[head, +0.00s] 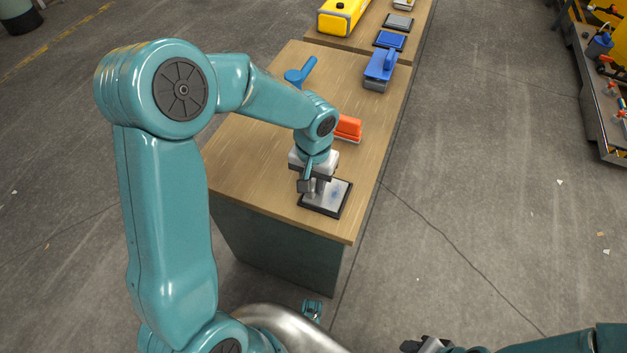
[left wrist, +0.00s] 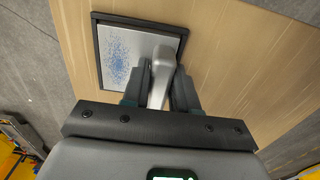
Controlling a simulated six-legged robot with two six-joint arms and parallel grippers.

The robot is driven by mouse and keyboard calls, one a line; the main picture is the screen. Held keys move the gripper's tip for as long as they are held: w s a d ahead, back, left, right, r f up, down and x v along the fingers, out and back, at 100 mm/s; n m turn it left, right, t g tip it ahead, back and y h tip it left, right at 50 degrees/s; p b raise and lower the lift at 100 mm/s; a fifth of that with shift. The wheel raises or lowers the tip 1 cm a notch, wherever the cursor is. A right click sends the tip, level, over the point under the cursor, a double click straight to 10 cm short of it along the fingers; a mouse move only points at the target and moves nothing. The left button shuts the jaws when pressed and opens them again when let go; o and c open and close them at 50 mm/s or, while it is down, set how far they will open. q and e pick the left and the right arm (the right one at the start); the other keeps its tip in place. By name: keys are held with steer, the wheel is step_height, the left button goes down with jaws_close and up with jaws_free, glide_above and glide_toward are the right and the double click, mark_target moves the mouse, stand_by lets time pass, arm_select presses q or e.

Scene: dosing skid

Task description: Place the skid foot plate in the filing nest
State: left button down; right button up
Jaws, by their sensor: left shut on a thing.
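The skid foot plate (head: 338,192) is a pale grey plate with a patch of blue specks. It lies within a black rectangular frame, which I take as the filing nest (head: 345,211), at the near end of the wooden bench. In the left wrist view the speckled plate (left wrist: 122,58) shows inside the dark rim (left wrist: 96,40). My left gripper (head: 313,187) is shut on a grey upright lug (left wrist: 161,75) that seems to belong to the plate. The fingers hide its base, so I cannot tell if the plate is fully seated. My right gripper (head: 425,345) is partly cut off at the bottom edge.
An orange block-like tool (head: 348,127) lies just behind my left gripper. A blue clamp-like thing (head: 300,72) and a blue handled block (head: 380,68) stand farther back. A yellow case (head: 342,16) and flat pads (head: 390,40) sit on the far bench.

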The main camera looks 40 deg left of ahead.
mark_target(313, 180)
arm_select(q)
steer(key=shift+f, duration=0.2)
steer(key=c, duration=0.9)
jaws_free()
steer(key=shift+r, duration=0.15)
steer(key=shift+w+r, duration=0.1)
steer(key=shift+r, duration=0.2)
step_height(313, 180, up, 12)
steer(key=p, duration=0.3)
steer(key=shift+f, duration=0.25)
